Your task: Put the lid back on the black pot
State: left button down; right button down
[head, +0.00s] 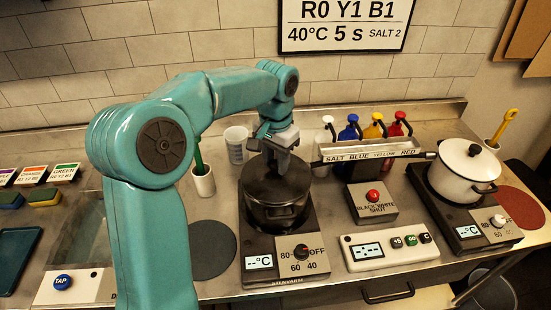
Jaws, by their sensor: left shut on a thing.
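The black pot (274,212) stands on the left hot plate (259,243) in the middle of the head view. Its dark lid (262,187) is at the pot's mouth, roughly level and over it. I cannot tell whether it rests fully on the rim or hangs slightly above. My left gripper (278,165) comes down from above and is shut on the lid's knob, which the fingers hide. My right gripper is not in view.
A white lidded pot (462,174) stands on the right hot plate (468,228). Between them are a labelled bottle rack (371,151), a shot button box (371,203) and a timer panel (389,247). A cup with a green-handled tool (203,183) and a grey round mat (211,252) lie left.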

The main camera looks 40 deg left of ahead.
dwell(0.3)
pick_arm(q)
jog(key=shift+c, duration=1)
grip_release()
jog(key=shift+r+p, duration=3.1)
jog(key=shift+r, duration=0.4)
grip_shut()
jog(key=shift+f, duration=0.15)
